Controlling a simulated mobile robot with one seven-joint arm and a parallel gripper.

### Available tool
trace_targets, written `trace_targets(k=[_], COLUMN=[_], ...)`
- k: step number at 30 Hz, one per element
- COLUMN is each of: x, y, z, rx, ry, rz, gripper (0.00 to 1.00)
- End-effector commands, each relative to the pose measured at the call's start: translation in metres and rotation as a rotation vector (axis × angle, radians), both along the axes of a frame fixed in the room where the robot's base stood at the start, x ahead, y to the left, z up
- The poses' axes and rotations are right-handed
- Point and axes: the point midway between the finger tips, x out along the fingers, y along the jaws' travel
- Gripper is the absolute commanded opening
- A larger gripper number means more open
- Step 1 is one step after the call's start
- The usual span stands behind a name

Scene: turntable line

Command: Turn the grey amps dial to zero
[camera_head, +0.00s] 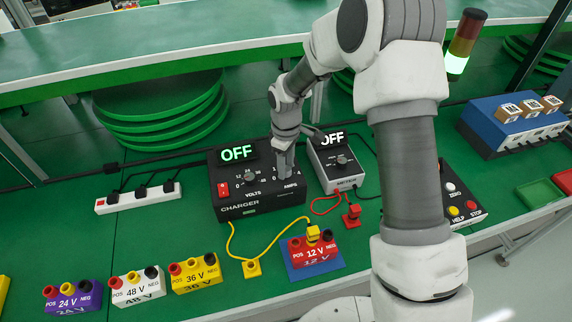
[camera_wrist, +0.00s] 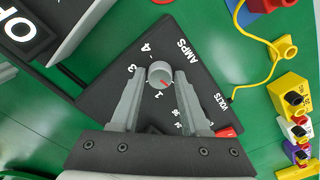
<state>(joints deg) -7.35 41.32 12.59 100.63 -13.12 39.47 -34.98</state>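The black charger (camera_head: 227,200) stands on the green table with its display reading OFF. Its grey amps dial (camera_wrist: 160,72) is a round knob with a red mark. The mark points down and slightly right in the wrist view, close to a numeral that looks like 1. The 3 and 4 are readable; the zero is hidden, apparently by a finger. My gripper (camera_wrist: 159,77) is open, with one finger on each side of the dial and a small gap visible. In the head view my gripper (camera_head: 285,172) covers most of the dial.
The volts dial (camera_head: 250,177) and red switch (camera_head: 223,190) are left of the amps dial. A meter (camera_head: 338,166) stands close on the right. A yellow cable (camera_head: 275,232) runs in front, near the red 12 V battery (camera_head: 312,250).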

Motion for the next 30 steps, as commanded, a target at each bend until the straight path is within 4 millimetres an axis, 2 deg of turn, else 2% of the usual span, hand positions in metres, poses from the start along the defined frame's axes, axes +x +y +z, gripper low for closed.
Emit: trace_targets(k=[1,3,12,16,20,30], x=[0.0,0.0,0.0,0.001,0.001,0.001], y=[0.0,0.0,0.0,0.0,0.0,0.0], z=[0.0,0.0,0.001,0.012,0.036,0.12], rx=[0.0,0.0,0.0,0.001,0.002,0.002], ry=[0.0,0.0,0.0,-0.003,-0.005,-0.005], rz=[-0.001,-0.001,-0.002,-0.003,-0.003,-0.003], gripper=[0.56,0.68,0.68,0.68,0.68,0.68])
